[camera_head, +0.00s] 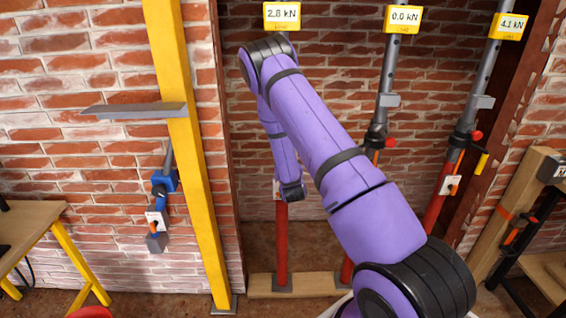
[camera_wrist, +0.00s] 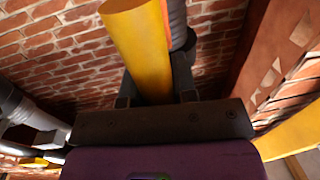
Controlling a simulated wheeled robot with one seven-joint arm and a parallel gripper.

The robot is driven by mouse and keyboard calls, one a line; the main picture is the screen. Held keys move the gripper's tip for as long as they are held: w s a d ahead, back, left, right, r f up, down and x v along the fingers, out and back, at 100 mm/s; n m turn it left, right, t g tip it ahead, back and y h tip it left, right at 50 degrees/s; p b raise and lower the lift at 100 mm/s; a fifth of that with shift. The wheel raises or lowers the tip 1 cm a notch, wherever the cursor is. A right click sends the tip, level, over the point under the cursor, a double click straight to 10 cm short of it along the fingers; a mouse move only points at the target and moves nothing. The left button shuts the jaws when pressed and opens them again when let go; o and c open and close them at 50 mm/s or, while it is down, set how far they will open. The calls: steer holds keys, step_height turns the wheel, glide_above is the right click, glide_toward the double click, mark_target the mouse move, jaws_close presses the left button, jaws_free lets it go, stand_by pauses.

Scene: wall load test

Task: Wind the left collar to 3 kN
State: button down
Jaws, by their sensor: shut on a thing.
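The left prop's yellow display (camera_head: 282,15) reads 2.8 kN. Below it, the prop's red lower tube (camera_head: 282,240) stands upright on a wooden sole board (camera_head: 315,285). My purple arm hides the left collar and most of the prop's middle in the head view. In the wrist view, my gripper (camera_wrist: 157,95) is shut on a thick yellow handle (camera_wrist: 138,40), which rises toward the top between the dark fingers. A dark grey and orange part shows right behind the handle.
The middle prop's display (camera_head: 403,19) reads 0.0 kN and the right prop's display (camera_head: 508,26) reads 4.1 kN. A yellow post (camera_head: 190,150) with a grey plate (camera_head: 140,111) stands to the left. A wooden table (camera_head: 30,235) is at the far left, and a wooden frame (camera_head: 515,215) at the right.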

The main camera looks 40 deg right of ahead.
steer(key=shift+d, duration=0.2)
steer(key=c, duration=0.9)
jaws_free()
steer(key=shift+a, duration=0.1)
steer(key=v, duration=1)
steer(key=shift+s+a, duration=0.15)
steer(key=shift+s, duration=0.2)
